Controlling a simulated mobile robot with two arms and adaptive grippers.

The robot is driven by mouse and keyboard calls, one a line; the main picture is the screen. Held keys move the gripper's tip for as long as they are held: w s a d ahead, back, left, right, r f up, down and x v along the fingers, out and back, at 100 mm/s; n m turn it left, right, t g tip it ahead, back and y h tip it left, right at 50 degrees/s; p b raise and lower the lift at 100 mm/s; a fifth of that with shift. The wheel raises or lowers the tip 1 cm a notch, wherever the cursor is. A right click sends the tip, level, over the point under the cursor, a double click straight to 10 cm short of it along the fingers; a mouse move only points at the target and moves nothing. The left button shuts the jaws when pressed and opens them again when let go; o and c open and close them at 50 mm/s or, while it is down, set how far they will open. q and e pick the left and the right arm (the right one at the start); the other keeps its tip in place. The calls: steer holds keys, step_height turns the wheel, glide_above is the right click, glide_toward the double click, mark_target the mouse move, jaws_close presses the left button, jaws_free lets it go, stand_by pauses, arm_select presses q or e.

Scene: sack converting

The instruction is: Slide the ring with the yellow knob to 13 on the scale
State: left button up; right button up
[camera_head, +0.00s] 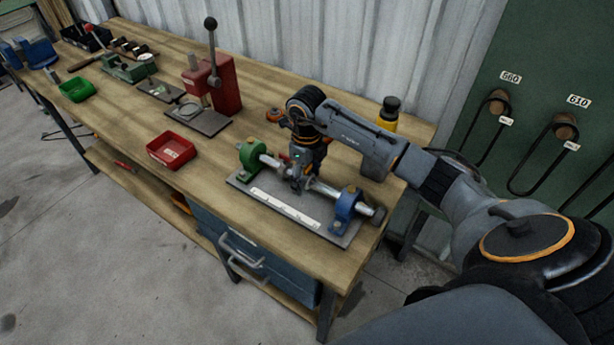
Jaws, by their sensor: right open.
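A shaft fixture stands on the bench, with a silver shaft (327,190) held between a green support (252,155) and a blue support (346,205). A white scale strip (284,207) lies along the front of its grey base plate (236,181). My right gripper (299,184) points down over the middle of the shaft, with its fingers open at shaft height. The scale numbers are too small to read. My left gripper is out of view.
A red tray (170,150) stands left of the fixture, and a red lever press (224,85) behind it. A yellow bottle with a black cap (389,112) stands behind my right arm. A green tray (76,90) is farther left. Bare bench lies between red tray and fixture.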

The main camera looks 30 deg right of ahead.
step_height(320, 180, up, 12)
steer(key=shift+d, duration=0.1)
stand_by(0.4)
stand_by(0.4)
